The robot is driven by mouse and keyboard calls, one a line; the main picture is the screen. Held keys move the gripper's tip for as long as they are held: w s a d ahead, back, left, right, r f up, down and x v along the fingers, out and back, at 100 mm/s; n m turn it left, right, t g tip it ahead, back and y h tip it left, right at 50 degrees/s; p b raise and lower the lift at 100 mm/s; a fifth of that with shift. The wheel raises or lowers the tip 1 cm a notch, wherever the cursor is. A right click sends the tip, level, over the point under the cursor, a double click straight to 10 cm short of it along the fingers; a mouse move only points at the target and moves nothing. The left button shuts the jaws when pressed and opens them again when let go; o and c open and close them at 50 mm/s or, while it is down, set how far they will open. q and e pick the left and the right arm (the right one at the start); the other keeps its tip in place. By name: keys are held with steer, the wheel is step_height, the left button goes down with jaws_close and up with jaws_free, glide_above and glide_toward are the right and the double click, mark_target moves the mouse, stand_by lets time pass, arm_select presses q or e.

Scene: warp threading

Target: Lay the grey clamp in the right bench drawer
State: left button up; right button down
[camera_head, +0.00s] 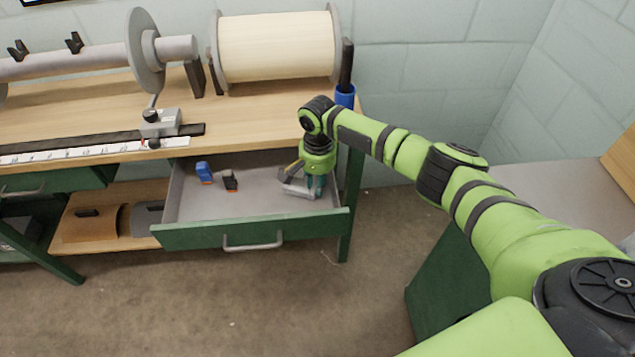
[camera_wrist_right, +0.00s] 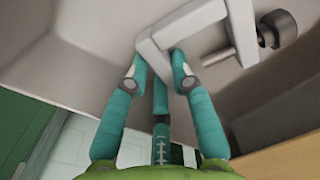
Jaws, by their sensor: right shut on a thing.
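The right bench drawer (camera_head: 190,235) is pulled open, with a grey floor and a green front. The grey clamp (camera_head: 297,190) is in my right gripper (camera_head: 316,184), inside the right end of the drawer. In the right wrist view, the teal fingers of my right gripper (camera_wrist_right: 158,80) are shut on one corner of the clamp (camera_wrist_right: 188,25). The clamp's dark knob points to the right there. I cannot tell whether the clamp touches the drawer floor. My left gripper is not in view.
A blue object (camera_head: 204,172) and a dark object (camera_head: 230,181) sit toward the left of the drawer. The drawer's middle floor is bare. Above are the wooden bench top (camera_head: 255,122), a large cream spool (camera_head: 275,48) and a blue cup (camera_head: 345,96) near the right edge.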

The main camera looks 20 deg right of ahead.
steer(key=shift+f, duration=0.1)
steer(key=c, duration=1.3)
jaws_free()
steer(key=shift+c, duration=0.2)
step_height(320, 180, up, 12)
steer(key=p, duration=0.1)
